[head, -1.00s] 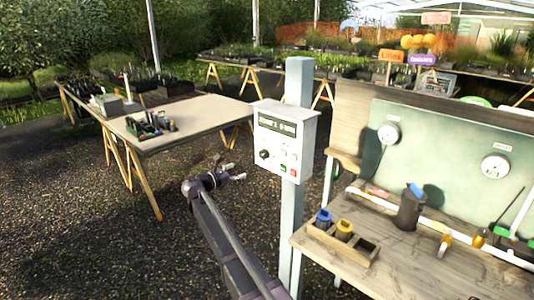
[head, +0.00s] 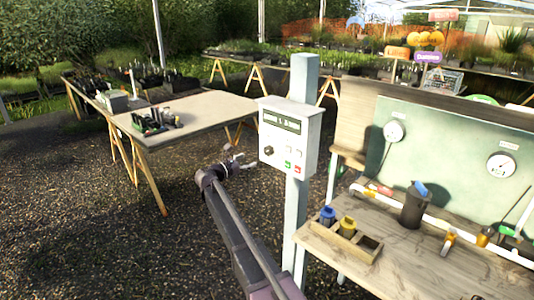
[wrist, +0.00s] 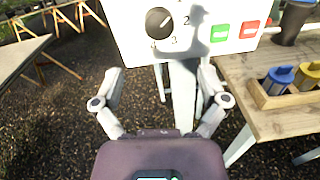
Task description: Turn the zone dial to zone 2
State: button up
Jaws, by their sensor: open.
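The zone dial (wrist: 159,23) is a round black knob on a white control box (head: 287,133) mounted on a grey post. In the wrist view the numbers 2, 3 and 4 show around the dial; the top of the box is cut off, and I cannot tell for sure where the dial points. The dial also shows small in the head view (head: 268,151). My gripper (wrist: 160,103) is open and empty, its fingers spread below the box and apart from the dial. In the head view my gripper (head: 238,160) is left of and slightly below the box.
Green (wrist: 220,33) and red (wrist: 249,28) buttons sit right of the dial. A wooden bench (head: 400,225) with blue and yellow-capped items in a wooden holder (head: 338,240) stands right of the post. A pale table (head: 200,118) stands at the left. Gravel floor lies between.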

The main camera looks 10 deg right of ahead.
aim_at(266, 152)
jog(key=x, duration=1)
jog(key=shift+c, duration=0.2)
jog(key=c, duration=1.1)
